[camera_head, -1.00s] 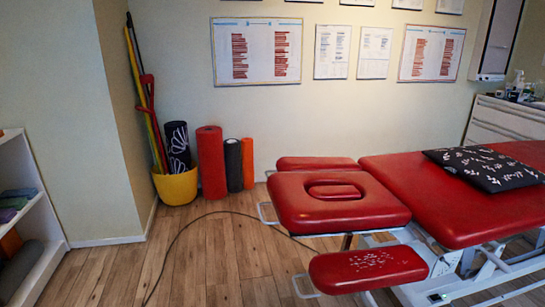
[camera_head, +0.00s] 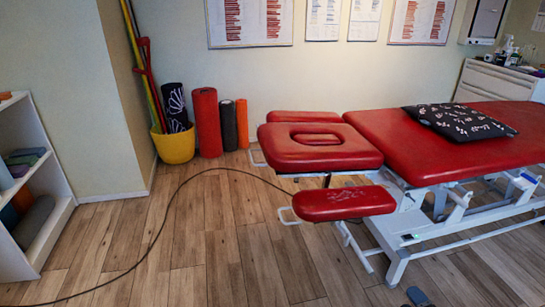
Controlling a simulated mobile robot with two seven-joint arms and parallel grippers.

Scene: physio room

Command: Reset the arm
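Neither of my grippers or arms shows in the head view. A red treatment table (camera_head: 415,142) with a face opening in its head section stands at the right. A black patterned pillow (camera_head: 460,122) lies on it. A small dark object (camera_head: 418,296) is on the floor at the lower right edge, cut off by the frame; I cannot tell what it is.
A yellow bucket (camera_head: 174,146) with rods and a patterned roll stands by the wall corner, beside a red roll (camera_head: 207,122). A white shelf (camera_head: 32,160) is at the left.

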